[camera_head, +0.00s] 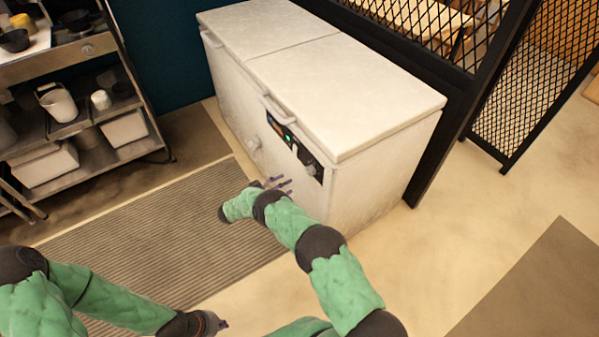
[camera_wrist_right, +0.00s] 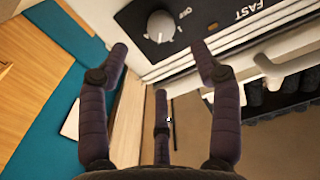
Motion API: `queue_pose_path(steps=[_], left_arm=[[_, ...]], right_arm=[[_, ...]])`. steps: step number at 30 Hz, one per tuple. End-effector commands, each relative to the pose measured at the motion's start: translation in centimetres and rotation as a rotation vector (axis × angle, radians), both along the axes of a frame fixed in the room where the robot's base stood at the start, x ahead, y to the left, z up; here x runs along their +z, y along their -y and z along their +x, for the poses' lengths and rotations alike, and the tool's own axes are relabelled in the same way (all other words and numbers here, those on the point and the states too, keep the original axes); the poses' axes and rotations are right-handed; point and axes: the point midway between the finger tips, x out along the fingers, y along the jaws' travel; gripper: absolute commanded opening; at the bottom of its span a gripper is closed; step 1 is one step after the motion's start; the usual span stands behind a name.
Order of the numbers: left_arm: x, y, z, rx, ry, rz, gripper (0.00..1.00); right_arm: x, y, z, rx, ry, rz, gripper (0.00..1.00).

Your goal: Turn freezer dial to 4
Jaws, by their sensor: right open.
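The white chest freezer (camera_head: 345,95) stands at the centre of the head view, with a dark control panel (camera_head: 292,148) on its front. In the right wrist view the light grey dial (camera_wrist_right: 160,26) sits on the black panel, beside the letters "OFF"; the word "FAST" is further right. No number on the dial can be read. My right gripper (camera_head: 278,185) is open and empty in front of the freezer, below the panel. In the wrist view its fingers (camera_wrist_right: 160,55) are spread, apart from the dial. My left gripper (camera_head: 215,324) is at the bottom edge, away from the freezer; its fingers are unclear.
A metal shelf rack (camera_head: 75,90) with containers stands at the left. A ribbed grey mat (camera_head: 165,240) lies before the freezer. A black mesh partition (camera_head: 430,30) stands behind and to the right.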

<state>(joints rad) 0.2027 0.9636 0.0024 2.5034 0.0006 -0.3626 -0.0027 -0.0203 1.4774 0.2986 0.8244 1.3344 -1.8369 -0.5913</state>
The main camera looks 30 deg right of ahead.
Motion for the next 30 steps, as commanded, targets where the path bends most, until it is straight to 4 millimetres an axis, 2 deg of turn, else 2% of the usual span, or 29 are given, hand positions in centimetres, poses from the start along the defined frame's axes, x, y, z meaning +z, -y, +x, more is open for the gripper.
queue_pose_path(steps=[5, 12, 18, 24, 30], left_arm=[[-0.3, 0.0, 0.0, 0.000, 0.000, 0.000, 0.00], [-1.0, 0.0, 0.0, 0.000, 0.000, 0.000, 0.00], [-1.5, 0.0, 0.0, 0.000, 0.000, 0.000, 0.00], [-1.7, 0.0, 0.0, 0.000, 0.000, 0.000, 0.00], [-1.6, 0.0, 0.0, 0.000, 0.000, 0.000, 0.00]], right_arm=[[0.0, 1.9, 0.1, -0.005, 0.001, -0.001, 0.64], [-0.1, 6.2, 0.4, -0.004, 0.001, -0.001, 0.64], [-0.1, 9.0, 0.7, -0.001, 0.001, -0.001, 0.64], [0.0, 10.5, 0.8, 0.001, 0.001, 0.000, 0.64], [0.0, 10.7, 0.9, 0.002, 0.001, 0.000, 0.64]])
